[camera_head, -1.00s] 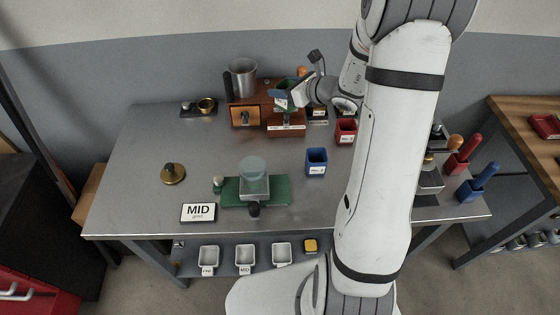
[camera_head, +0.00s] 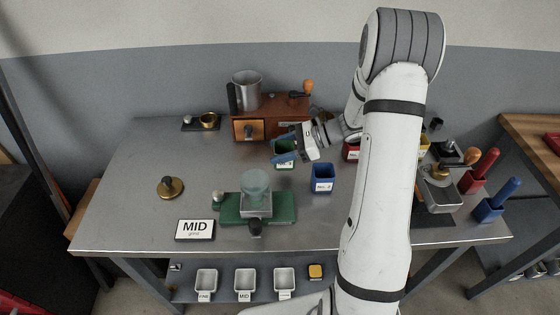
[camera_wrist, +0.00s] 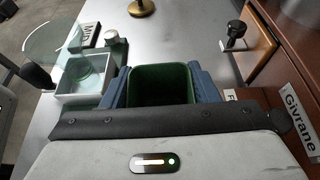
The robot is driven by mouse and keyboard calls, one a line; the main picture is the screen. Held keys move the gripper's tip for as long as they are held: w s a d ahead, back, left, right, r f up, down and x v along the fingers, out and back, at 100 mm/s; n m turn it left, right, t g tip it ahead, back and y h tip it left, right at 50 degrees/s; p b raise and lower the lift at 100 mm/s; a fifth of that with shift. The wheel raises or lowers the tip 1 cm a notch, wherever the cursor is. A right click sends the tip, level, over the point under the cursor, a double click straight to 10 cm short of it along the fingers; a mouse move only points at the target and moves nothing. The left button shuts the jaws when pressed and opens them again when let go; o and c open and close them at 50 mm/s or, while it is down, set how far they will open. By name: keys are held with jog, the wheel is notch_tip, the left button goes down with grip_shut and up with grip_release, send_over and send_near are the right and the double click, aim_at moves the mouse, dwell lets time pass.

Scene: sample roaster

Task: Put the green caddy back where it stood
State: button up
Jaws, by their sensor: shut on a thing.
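The green caddy (camera_head: 283,159) is upright in front of the wooden grinder, left of and a little behind the blue caddy. My gripper (camera_head: 286,147) comes in from the right and is shut on it. In the wrist view the green caddy (camera_wrist: 160,84) sits between the two blue-grey fingers, its open top showing a dark inside. Its base is low over the steel table, but I cannot tell whether it touches. The blue caddy (camera_head: 322,178) stands nearby. The red caddy (camera_head: 351,150) is partly hidden by my arm.
The wooden grinder (camera_head: 270,129) with a metal cup (camera_head: 246,90) stands behind. A green scale (camera_head: 280,208) with a glass dish is in front, near the MID sign (camera_head: 195,229). A brass tamper (camera_head: 170,188) is at the left. The steel table (camera_head: 130,205) is bare around it.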

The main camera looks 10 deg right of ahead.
jog(key=shift+f, duration=2.15)
jog(key=o, duration=1.1)
jog(key=shift+r, duration=0.1)
jog(key=shift+d+r, duration=0.15)
jog(key=b+v, duration=0.1)
jog(key=v, duration=1)
jog(key=shift+s+a+r+n+h, duration=1.55)
jog(key=shift+s+r+n+h, duration=0.5)
jog(key=shift+s+n, duration=1.4)
jog(key=shift+s+a+r+n+h, duration=1.6)
jog(key=shift+s+n+h, duration=0.75)
jog(key=shift+s+n, duration=1.15)
jog(key=shift+s+a+r+n+h, duration=1.45)
jog(key=shift+s+r+n+h, duration=0.65)
jog(key=shift+s+n, duration=1.35)
